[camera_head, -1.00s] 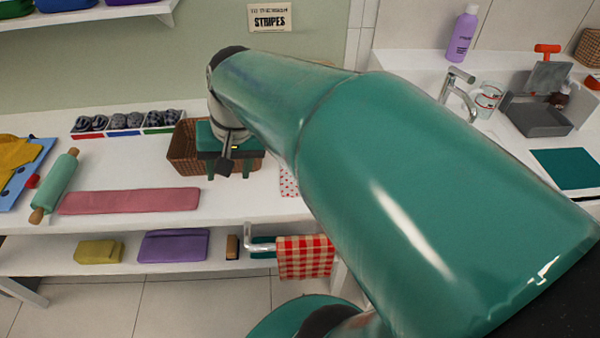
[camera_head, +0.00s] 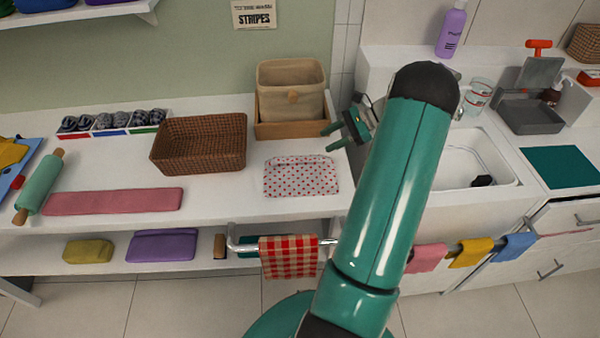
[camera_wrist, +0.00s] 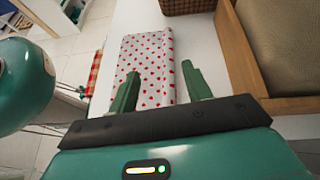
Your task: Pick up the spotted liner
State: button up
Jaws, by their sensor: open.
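The spotted liner (camera_head: 301,176) is a white cloth with red dots, lying flat on the white counter in the head view, near its front edge. In the wrist view the spotted liner (camera_wrist: 147,58) lies ahead of the fingers.
A brown wicker basket (camera_head: 199,143) stands left of the liner. A wooden box (camera_head: 288,128) holding a beige fabric bin (camera_head: 291,90) stands behind it. A sink (camera_head: 465,160) is at right. A checked red towel (camera_head: 289,257) hangs on a rail below. The counter around the liner is clear.

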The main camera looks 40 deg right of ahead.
aim_at(306, 156)
jog(key=shift+m+t, duration=0.7)
jog(key=shift+m, duration=0.1)
jog(key=s+d+f, duration=0.2)
jog(key=d, duration=0.1)
jog(key=shift+s+f, duration=0.15)
jog(key=shift+s, duration=0.05)
jog(key=shift+d+f, duration=0.15)
jog(key=shift+f, duration=0.15)
jog(key=x, duration=1.3)
jog(key=shift+w, duration=0.2)
jog(key=shift+r, duration=0.1)
jog(key=c, duration=1.1)
